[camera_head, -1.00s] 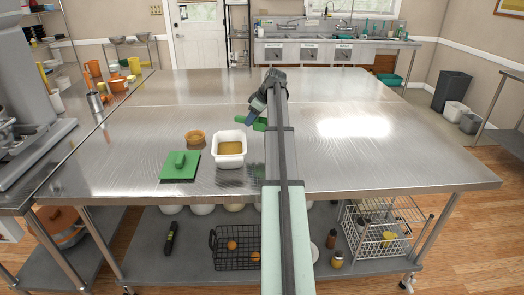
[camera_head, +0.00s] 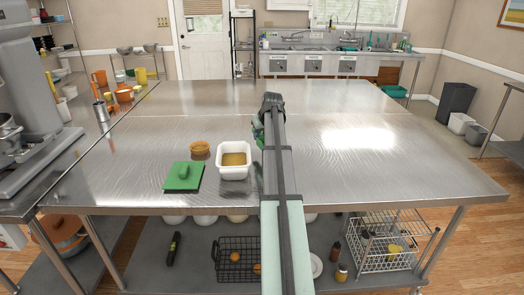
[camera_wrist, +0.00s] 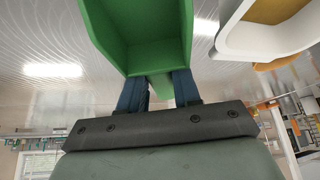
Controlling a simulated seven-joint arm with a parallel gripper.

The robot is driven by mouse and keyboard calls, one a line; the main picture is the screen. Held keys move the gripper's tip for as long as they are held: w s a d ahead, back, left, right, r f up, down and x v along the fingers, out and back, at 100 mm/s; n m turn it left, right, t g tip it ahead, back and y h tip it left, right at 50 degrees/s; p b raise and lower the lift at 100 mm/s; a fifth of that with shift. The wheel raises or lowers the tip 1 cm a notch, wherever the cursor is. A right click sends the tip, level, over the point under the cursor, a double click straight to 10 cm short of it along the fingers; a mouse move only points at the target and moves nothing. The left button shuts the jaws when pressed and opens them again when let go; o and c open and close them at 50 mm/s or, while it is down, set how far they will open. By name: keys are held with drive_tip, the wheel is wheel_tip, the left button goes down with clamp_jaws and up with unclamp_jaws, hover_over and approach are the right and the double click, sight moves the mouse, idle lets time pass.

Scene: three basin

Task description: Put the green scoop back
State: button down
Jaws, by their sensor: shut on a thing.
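My gripper (camera_wrist: 160,92) is shut on the handle of the green scoop (camera_wrist: 140,35); its blue fingers show either side of the handle in the wrist view. The scoop's visible inside looks empty. In the head view the scoop (camera_head: 257,132) is held above the steel table, behind and right of the white tub, and my arm hides part of it. The white tub (camera_head: 234,172) holds a yellow-brown material and stands open. Its rim shows at the upper right of the wrist view (camera_wrist: 236,42), apart from the scoop.
A green lid with a handle (camera_head: 184,177) lies on the table left of the tub. A small orange-brown round dish (camera_head: 200,148) stands behind the lid. A large grey machine (camera_head: 30,90) stands at the far left. The table's right side (camera_head: 400,170) is clear.

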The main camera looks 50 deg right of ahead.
drive_tip(key=shift+f, duration=3.25)
drive_tip(key=c, duration=0.8)
unclamp_jaws()
drive_tip(key=shift+f, duration=0.1)
drive_tip(key=v, duration=1.2)
